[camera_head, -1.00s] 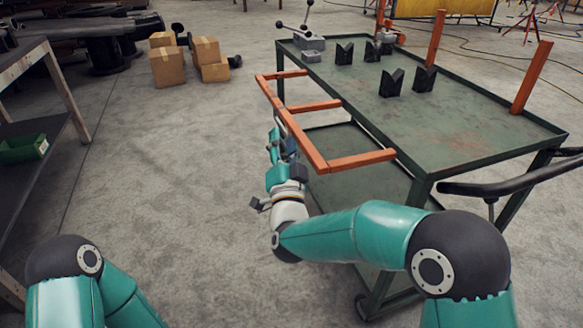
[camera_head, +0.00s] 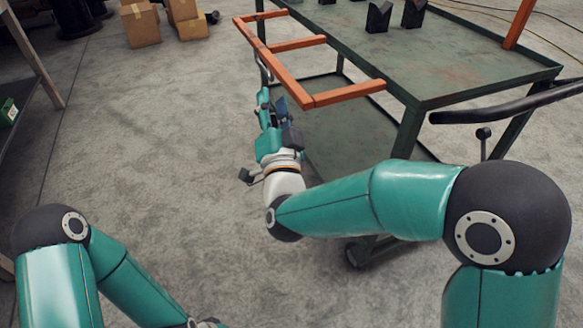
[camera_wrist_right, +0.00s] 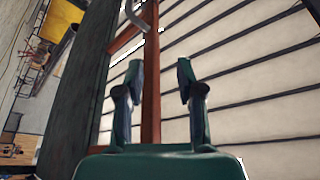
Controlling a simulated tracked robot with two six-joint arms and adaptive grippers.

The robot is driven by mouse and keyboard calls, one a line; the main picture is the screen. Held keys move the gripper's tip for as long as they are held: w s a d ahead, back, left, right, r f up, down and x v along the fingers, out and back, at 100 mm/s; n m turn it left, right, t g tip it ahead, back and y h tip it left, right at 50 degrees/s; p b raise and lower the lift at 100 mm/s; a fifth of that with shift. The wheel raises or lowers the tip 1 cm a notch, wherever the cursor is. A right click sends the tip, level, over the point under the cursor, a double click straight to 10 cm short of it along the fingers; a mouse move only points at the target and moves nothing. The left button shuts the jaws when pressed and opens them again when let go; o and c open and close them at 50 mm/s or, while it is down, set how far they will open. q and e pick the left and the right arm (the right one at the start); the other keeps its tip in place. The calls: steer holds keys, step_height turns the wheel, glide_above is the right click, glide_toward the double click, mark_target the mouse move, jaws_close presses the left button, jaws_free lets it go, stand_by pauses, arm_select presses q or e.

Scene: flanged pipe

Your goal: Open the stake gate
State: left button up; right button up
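The stake gate (camera_head: 345,92) is an orange frame of bars. In the head view it sticks out roughly level from the left side of the green cart (camera_head: 440,75). My right gripper (camera_head: 263,82) is beside and below the gate's long outer bar. In the right wrist view, the two fingers of my right gripper (camera_wrist_right: 160,70) are apart. An orange bar (camera_wrist_right: 151,85) shows in the gap between them; I cannot tell whether it is within their reach or beyond. My left arm shows at the lower left of the head view, but its gripper is out of frame.
Black V-shaped blocks (camera_head: 378,17) stand on the cart top. An orange post (camera_head: 518,22) rises at its right edge, near a black handle (camera_head: 505,103). Cardboard boxes (camera_head: 140,25) sit at the back left. The floor left of the cart is clear.

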steer(key=d+f+v, duration=0.1)
steer(key=v, duration=1.1)
steer(key=shift+d, duration=0.4)
stand_by(0.3)
steer(key=shift+w, duration=0.15)
stand_by(0.4)
